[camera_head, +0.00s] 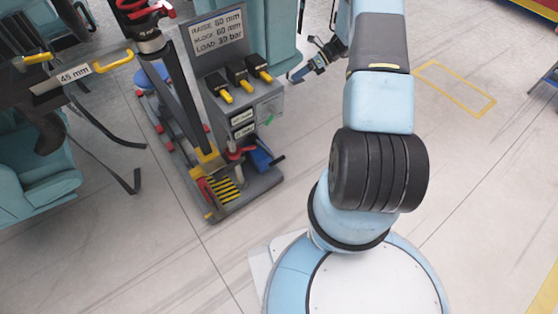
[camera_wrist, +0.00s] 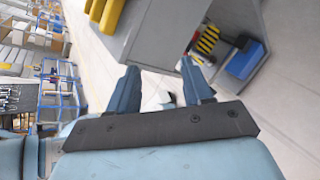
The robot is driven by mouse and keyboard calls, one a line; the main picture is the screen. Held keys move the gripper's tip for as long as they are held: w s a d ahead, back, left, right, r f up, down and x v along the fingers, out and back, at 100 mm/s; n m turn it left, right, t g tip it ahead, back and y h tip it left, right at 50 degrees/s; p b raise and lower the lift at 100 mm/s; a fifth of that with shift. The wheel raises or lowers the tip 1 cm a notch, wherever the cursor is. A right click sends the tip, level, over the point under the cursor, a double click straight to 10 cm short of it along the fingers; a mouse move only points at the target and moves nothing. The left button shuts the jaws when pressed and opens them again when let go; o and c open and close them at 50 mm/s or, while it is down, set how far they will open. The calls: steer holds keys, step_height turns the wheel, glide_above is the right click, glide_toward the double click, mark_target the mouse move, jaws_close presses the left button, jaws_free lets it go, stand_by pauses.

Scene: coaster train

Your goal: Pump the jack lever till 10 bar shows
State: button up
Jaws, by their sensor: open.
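My gripper (camera_head: 302,60) is open and empty, beside the right side of the grey jack cabinet (camera_head: 262,110) and apart from it. The striped plate also shows in the wrist view (camera_wrist: 208,38). No pressure reading is legible.
A sign (camera_head: 217,30) reads RAISE 60 mm, BLOCK 60 mm, LOAD 30 bar. Several black blocks with yellow handles (camera_head: 264,77) sit on the cabinet. A blue box (camera_head: 262,158) is at its foot. Teal coaster cars and hanging straps (camera_head: 110,135) fill the left.

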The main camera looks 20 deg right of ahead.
step_height(320, 180, down, 13)
steer(key=s+d+m+t+y, duration=0.2)
steer(key=m, duration=0.3)
steer(key=m+t, duration=0.5)
steer(key=m, duration=0.6)
glide_toward(277, 161)
steer(key=shift+y, duration=0.3)
steer(key=x, duration=0.3)
steer(key=f+x, duration=0.1)
steer(key=x, duration=0.6)
steer(key=shift+w+d+f, duration=0.1)
steer(key=shift+w+f, duration=0.25)
steer(key=shift+w, duration=0.15)
jaws_close()
